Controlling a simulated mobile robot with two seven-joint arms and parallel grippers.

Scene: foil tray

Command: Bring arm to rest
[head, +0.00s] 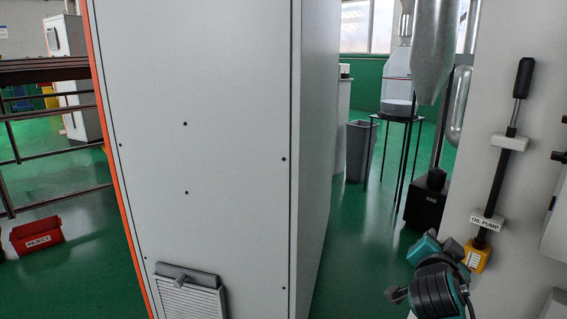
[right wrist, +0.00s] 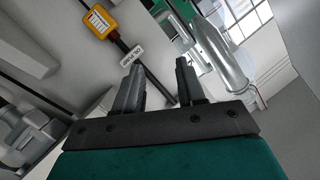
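My right arm and its teal and black gripper (head: 428,284) show at the lower right in the head view, close to the wall panel with the oil pump lever. In the right wrist view the two dark fingers of my right gripper (right wrist: 159,78) stand apart with nothing held between them. My left arm and left gripper are not in view. No foil tray shows in either view.
A tall grey cabinet (head: 235,130) fills the middle. The oil pump lever (head: 508,150) has a yellow tagged base (head: 477,256). A red reject bin (head: 37,236) is at left. A grey bin (head: 360,150) and a jug stand (head: 398,118) are behind. Green floor is open between.

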